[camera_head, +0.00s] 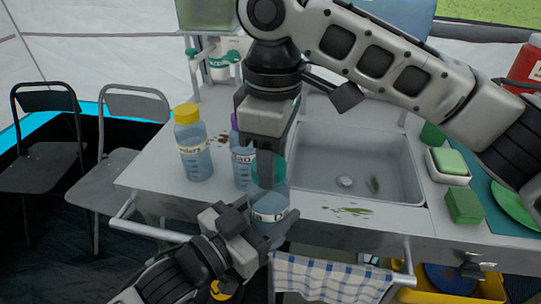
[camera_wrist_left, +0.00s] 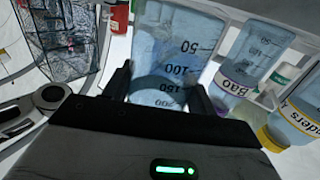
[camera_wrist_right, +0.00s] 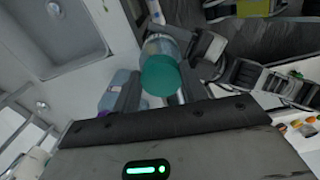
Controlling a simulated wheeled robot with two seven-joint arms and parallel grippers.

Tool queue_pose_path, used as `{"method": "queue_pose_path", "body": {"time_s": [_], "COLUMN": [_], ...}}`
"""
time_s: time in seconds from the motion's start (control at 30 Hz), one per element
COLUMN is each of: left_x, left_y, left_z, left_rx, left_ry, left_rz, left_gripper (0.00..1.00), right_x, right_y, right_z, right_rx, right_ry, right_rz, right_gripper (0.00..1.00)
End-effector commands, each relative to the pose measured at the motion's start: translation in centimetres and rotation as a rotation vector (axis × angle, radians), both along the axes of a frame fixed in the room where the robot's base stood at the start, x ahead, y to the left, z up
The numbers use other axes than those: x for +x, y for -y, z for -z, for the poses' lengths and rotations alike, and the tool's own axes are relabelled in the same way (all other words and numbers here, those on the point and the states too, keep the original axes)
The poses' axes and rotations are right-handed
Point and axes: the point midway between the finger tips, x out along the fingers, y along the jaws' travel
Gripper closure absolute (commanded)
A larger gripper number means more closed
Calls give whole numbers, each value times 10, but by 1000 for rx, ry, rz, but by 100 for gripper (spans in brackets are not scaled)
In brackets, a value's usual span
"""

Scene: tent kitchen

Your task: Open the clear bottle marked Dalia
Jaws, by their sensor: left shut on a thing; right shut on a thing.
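A clear bluish bottle (camera_head: 270,205) with a teal cap (camera_head: 281,171) stands upright at the counter's front edge; its label is too small to read. My left gripper (camera_head: 245,224) is shut around the bottle's body. In the left wrist view the bottle's measuring marks (camera_wrist_left: 178,45) show between my left fingers. My right gripper (camera_head: 267,166) comes from above and is shut on the cap, partly hiding it. In the right wrist view the teal cap (camera_wrist_right: 160,75) sits between the right fingers, on top of the bottle.
A purple-capped bottle marked Bao (camera_head: 241,160) stands close behind, and a yellow-capped bottle (camera_head: 194,150) stands to its left. The sink (camera_head: 350,165) is to the right. Green sponges (camera_head: 464,205) lie beyond it. A checked towel (camera_head: 325,278) hangs on the front rail.

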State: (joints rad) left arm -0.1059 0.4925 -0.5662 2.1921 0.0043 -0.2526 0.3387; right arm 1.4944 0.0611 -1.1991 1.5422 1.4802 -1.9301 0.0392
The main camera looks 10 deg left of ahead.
Motion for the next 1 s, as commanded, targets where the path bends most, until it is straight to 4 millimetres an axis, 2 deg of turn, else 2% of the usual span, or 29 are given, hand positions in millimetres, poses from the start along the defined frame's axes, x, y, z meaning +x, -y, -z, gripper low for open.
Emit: {"method": "queue_pose_path", "body": {"time_s": [0.1,0.7,0.8,0.9,1.0], "left_x": [-1,-1,-1,-1,-1], "left_y": [2,1,1,1,1], "left_z": [0,0,0,0,0], "left_rx": [0,0,0,0,0], "left_ry": [3,1,1,1,1], "left_rz": [4,3,2,2,2], "left_gripper": [100,100,100,100,100], "right_x": [2,8,8,8,8], "right_y": [-1,-6,-7,-8,-7], "right_z": [-1,-2,-2,-2,-2], "right_rx": [5,1,0,-1,-1], "right_ry": [4,11,12,12,11], "right_rz": [-293,-1780,-1950,-2048,-2052], "right_gripper": [85,85,85,85,85]}}
